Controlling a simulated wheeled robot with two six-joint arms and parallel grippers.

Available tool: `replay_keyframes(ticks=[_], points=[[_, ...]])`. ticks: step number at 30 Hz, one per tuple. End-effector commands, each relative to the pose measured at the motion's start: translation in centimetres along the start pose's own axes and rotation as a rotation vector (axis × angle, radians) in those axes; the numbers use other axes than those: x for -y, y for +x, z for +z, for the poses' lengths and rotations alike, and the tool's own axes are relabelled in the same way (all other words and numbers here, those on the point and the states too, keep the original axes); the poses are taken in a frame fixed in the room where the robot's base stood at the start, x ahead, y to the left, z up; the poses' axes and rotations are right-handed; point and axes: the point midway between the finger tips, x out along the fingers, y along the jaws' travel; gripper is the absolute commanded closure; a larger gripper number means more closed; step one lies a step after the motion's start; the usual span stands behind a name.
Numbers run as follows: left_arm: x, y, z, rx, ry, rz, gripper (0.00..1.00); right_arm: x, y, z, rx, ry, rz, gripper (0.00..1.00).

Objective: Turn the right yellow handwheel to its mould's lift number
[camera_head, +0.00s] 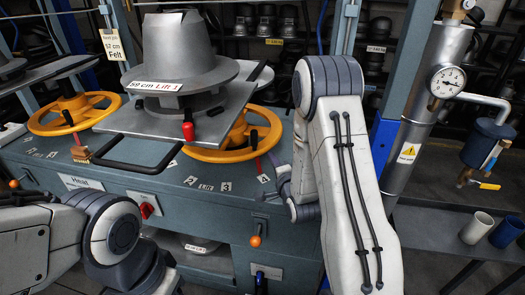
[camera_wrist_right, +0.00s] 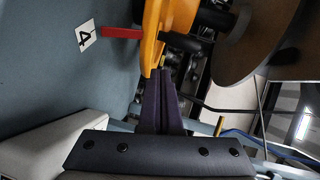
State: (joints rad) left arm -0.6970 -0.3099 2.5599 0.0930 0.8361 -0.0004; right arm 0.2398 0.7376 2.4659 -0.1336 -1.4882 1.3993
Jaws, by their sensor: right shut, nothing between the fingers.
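The right yellow handwheel (camera_head: 205,154) lies flat on the press table, under the plate of a grey hat mould (camera_head: 185,50). The mould's label (camera_head: 158,87) reads "59 cm Lift" and a digit that is hard to read, perhaps 1. Number tags run round the wheel; a red pointer (camera_head: 259,165) lies by tag 4 (camera_head: 263,179), also in the right wrist view (camera_wrist_right: 122,32). My right gripper (camera_head: 281,172) is shut and empty; its purple fingertips (camera_wrist_right: 162,72) are close to the wheel's rim (camera_wrist_right: 152,40), contact unclear. My left arm shows; its gripper does not.
A second yellow handwheel (camera_head: 75,101) is at the left. A black bar handle (camera_head: 135,167) and red knob (camera_head: 188,130) stick out from the mould plate. A blue post (camera_head: 384,135) and a pipe with a gauge (camera_head: 447,81) stand right of my right arm.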

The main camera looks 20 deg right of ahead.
Motion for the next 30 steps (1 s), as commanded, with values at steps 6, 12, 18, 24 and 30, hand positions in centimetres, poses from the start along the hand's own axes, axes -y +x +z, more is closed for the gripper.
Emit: replay_keyframes(ticks=[6, 12, 18, 24, 30], points=[[0.1, 0.7, 0.0, 0.000, 0.000, 0.000, 0.50, -0.5, -0.4, -2.4, -0.054, 0.155, -0.127, 1.00], [0.0, 0.0, 0.0, 0.000, 0.000, 0.000, 0.50, 0.2, 1.4, -2.8, -0.057, 0.168, -0.145, 1.00], [-0.1, -1.1, -0.1, 0.000, 0.000, 0.000, 0.50, 0.8, 5.6, -3.0, -0.056, 0.167, -0.144, 1.00], [-0.1, -1.9, -0.1, 0.000, 0.000, 0.000, 0.50, 1.3, 9.6, -3.3, -0.057, 0.167, -0.143, 1.00], [-0.2, -2.7, -0.1, 0.000, 0.000, 0.000, 0.50, 1.5, 8.5, -0.2, -0.053, 0.167, -0.138, 1.00]])
